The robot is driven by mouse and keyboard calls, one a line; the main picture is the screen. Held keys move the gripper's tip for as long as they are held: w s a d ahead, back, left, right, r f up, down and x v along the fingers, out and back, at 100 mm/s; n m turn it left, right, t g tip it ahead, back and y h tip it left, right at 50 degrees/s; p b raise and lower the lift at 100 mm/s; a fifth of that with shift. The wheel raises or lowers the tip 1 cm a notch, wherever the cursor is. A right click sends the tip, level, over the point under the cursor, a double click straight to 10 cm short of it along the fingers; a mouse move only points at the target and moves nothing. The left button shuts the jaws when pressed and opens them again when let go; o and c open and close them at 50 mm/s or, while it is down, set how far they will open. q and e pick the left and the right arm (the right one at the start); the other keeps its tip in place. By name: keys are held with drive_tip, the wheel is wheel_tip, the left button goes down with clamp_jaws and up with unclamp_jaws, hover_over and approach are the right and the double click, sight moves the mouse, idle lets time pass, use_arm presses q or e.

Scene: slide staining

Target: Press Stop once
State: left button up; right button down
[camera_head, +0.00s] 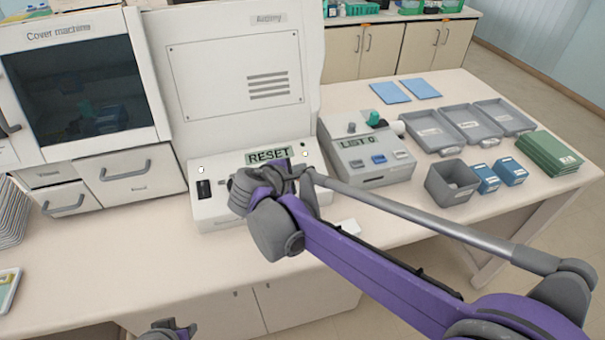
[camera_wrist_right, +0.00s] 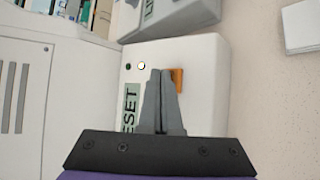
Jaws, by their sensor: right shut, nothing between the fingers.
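The staining machine's control panel (camera_head: 230,208) stands on the bench with a display (camera_head: 268,155) reading RESET. A dark rocker switch (camera_head: 204,189) is at its left end. My right gripper (camera_wrist_right: 160,72) is shut and empty over the panel. In the right wrist view an orange button (camera_wrist_right: 177,80) lies right beside the fingertips; I cannot tell if they touch it. No Stop label is readable. In the head view my right arm hides the panel's right part and the fingertips. A piece of my left arm (camera_head: 168,330) shows at the bottom edge; its fingers cannot be made out.
A grey device (camera_head: 362,150) reading LIST 0 stands to the panel's right. Beyond it are grey trays (camera_head: 431,132), a grey bin (camera_head: 451,190), blue boxes (camera_head: 486,180) and green boxes (camera_head: 553,153). The cover machine (camera_head: 75,85) stands at left. Bench in front of the panel is mostly clear.

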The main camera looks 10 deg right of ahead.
use_arm(q)
drive_tip(key=shift+s+f, duration=0.15)
drive_tip(key=shift+f, duration=0.1)
use_arm(e)
drive_tip(key=shift+w+f, duration=0.15)
drive_tip(key=shift+f, duration=0.2)
use_arm(q)
drive_tip(key=shift+f+b, duration=0.25)
drive_tip(key=shift+b, duration=0.1)
use_arm(e)
drive_tip(key=shift+w+f, duration=0.1)
drive_tip(key=shift+f, duration=0.25)
use_arm(q)
drive_tip(key=shift+r, duration=0.1)
drive_tip(key=shift+w+r+p, duration=0.2)
drive_tip(key=shift+r+p, duration=0.25)
drive_tip(key=shift+r, duration=0.05)
use_arm(e)
drive_tip(key=shift+s+r, duration=0.2)
drive_tip(key=shift+r, duration=0.55)
